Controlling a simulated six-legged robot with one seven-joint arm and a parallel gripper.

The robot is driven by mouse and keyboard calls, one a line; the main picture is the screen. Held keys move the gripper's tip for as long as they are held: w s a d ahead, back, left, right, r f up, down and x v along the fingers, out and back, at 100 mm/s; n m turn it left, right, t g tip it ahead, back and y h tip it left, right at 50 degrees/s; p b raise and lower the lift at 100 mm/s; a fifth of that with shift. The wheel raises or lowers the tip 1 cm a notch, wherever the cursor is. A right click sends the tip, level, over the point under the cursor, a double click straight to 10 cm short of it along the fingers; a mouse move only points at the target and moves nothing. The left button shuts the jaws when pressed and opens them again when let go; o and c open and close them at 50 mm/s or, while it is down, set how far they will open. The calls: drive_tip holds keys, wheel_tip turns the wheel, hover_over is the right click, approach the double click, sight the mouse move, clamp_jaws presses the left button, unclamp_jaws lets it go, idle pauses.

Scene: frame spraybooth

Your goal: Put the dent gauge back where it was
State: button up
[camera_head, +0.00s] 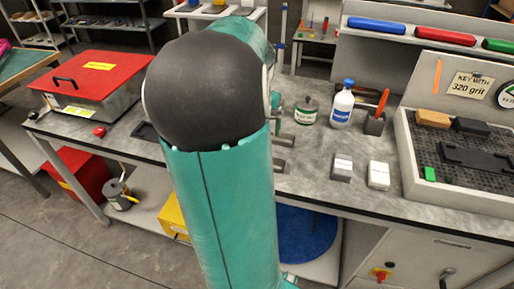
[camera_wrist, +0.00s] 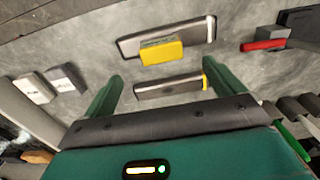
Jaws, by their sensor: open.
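I cannot tell for sure which thing is the dent gauge. In the wrist view, a dark bar with a yellow end (camera_wrist: 168,88) lies on the grey bench (camera_wrist: 90,45), between the fingers of my gripper (camera_wrist: 170,71) as seen from the wrist. A second dark bar (camera_wrist: 192,36) lies farther up, with a yellow block (camera_wrist: 161,53) over or against it. My gripper is open, and I see nothing held in it. In the head view, my arm hides the gripper and much of this area; the ends of two dark bars (camera_head: 284,140) show beside it.
Two labelled blocks, one grey (camera_head: 342,167) and one white (camera_head: 378,175), stand near the bench's front. A white bottle (camera_head: 342,105), a green-lidded jar (camera_head: 306,112) and a perforated tray (camera_head: 405,150) are at right. A red-lidded box (camera_head: 120,75) stands at left.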

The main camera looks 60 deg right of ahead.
drive_tip(key=f, duration=0.5)
drive_tip(key=shift+a+f, duration=0.15)
drive_tip(key=shift+a, duration=0.1)
wheel_tip(320, 180, down, 4)
drive_tip(key=shift+w+d+f, duration=0.1)
drive_tip(key=shift+d+f, duration=0.05)
drive_tip(key=shift+f, duration=0.05)
drive_tip(key=shift+c, duration=0.4)
drive_tip(key=c, duration=1.2)
drive_tip(key=shift+r, duration=0.15)
